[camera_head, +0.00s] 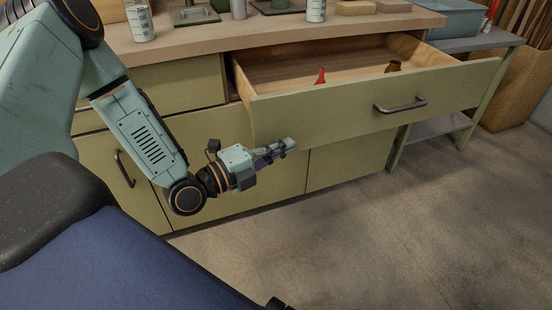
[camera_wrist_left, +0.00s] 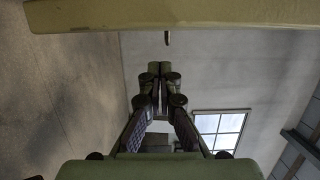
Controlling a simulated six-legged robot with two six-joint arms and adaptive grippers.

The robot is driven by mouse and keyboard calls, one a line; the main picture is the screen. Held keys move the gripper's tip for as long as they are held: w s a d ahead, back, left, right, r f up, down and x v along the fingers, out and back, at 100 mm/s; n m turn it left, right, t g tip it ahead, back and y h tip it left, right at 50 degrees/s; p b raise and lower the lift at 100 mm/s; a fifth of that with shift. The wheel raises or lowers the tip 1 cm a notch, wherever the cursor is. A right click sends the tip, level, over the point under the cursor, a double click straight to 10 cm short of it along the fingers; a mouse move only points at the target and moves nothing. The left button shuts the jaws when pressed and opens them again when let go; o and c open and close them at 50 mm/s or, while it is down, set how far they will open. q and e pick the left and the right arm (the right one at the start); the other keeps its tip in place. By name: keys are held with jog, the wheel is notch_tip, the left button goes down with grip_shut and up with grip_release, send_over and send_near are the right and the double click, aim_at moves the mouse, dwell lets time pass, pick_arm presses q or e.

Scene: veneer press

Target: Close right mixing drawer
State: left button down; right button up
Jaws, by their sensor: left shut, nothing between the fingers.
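The right drawer (camera_head: 350,112) is pulled well out of the cabinet, and its olive-green front carries a dark bar handle (camera_head: 401,105). A red pointed item (camera_head: 320,76) and a small brown item (camera_head: 393,66) show inside it. My left gripper (camera_head: 290,146) is shut and empty. In the head view it appears just below the left part of the drawer front, pointing right; I cannot tell whether it touches. In the left wrist view the shut fingertips (camera_wrist_left: 160,70) point toward a pale green panel (camera_wrist_left: 170,14), likely the drawer, with a small dark piece below it. My right gripper is not seen.
A closed left drawer (camera_head: 180,82) and cupboard doors (camera_head: 240,208) sit beside and below. A side table (camera_head: 462,42) stands right. The concrete floor (camera_head: 420,230) in front is clear.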

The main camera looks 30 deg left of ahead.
aim_at(247, 98)
pick_arm(q)
jog(key=shift+w+a, duration=0.35)
jog(key=shift+a, duration=0.2)
jog(key=shift+w+a, duration=0.35)
jog(key=shift+a, duration=0.2)
jog(key=shift+w+a, duration=0.1)
jog(key=shift+w, duration=0.1)
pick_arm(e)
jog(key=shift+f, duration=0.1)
